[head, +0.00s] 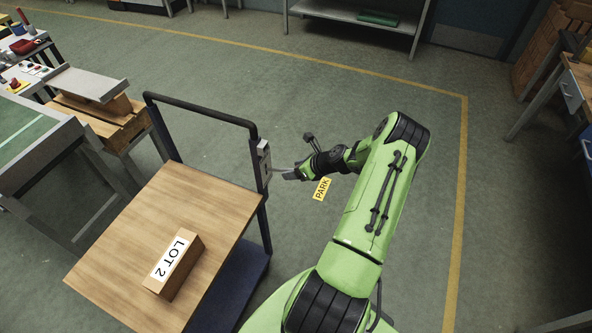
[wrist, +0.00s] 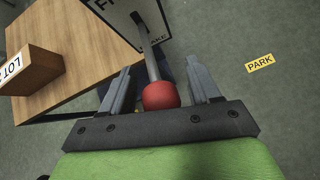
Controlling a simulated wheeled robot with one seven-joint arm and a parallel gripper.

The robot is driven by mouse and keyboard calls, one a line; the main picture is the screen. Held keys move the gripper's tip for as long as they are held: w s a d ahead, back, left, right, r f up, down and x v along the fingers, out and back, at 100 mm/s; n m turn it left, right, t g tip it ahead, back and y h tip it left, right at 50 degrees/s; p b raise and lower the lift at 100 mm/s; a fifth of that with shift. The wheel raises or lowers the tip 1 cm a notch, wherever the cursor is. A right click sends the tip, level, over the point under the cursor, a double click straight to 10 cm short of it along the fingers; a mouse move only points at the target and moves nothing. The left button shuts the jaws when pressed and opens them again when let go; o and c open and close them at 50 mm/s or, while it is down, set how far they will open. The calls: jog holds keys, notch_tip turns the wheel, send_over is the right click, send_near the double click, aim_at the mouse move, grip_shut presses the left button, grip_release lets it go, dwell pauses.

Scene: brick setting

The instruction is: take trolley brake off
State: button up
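The trolley has a wooden top (head: 175,240) and a dark frame with an upright handle (head: 205,110). A grey brake plate (head: 263,165) is fixed to its right post. In the wrist view, the plate (wrist: 128,12) shows partly cut lettering ending in "AKE". A grey brake lever (wrist: 150,55) with a red ball knob (wrist: 161,96) runs from the plate in between my fingers. My gripper (head: 291,173) is at the plate's right side. In the wrist view, my gripper (wrist: 158,68) is open, with a visible gap on each side of the knob.
A box marked LOT 2 (head: 174,265) lies on the trolley top. A yellow PARK label (head: 322,189) is on the floor right of the trolley. The floor behind and to the right is clear.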

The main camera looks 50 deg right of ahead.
jog(key=shift+s, duration=0.1)
jog(key=p+v, duration=0.1)
jog(key=v, duration=1.4)
jog(key=shift+s+r, duration=0.25)
jog(key=w+a+r+n+g+h, duration=0.1)
jog(key=w+a+r+n+g, duration=0.2)
jog(key=a+r+n, duration=0.65)
jog(key=w+a+r+n+g, duration=0.2)
jog(key=a+r+n, duration=0.4)
jog(key=a+n, duration=0.5)
jog(key=s+a+r+n, duration=0.4)
jog(key=s+a+n, duration=0.3)
jog(key=s+a+r+n+t+h, duration=0.1)
jog(key=s+a+r+n, duration=0.3)
jog(key=s+a+n, duration=0.3)
jog(key=shift+a+n, duration=0.15)
jog(key=shift+n, duration=0.3)
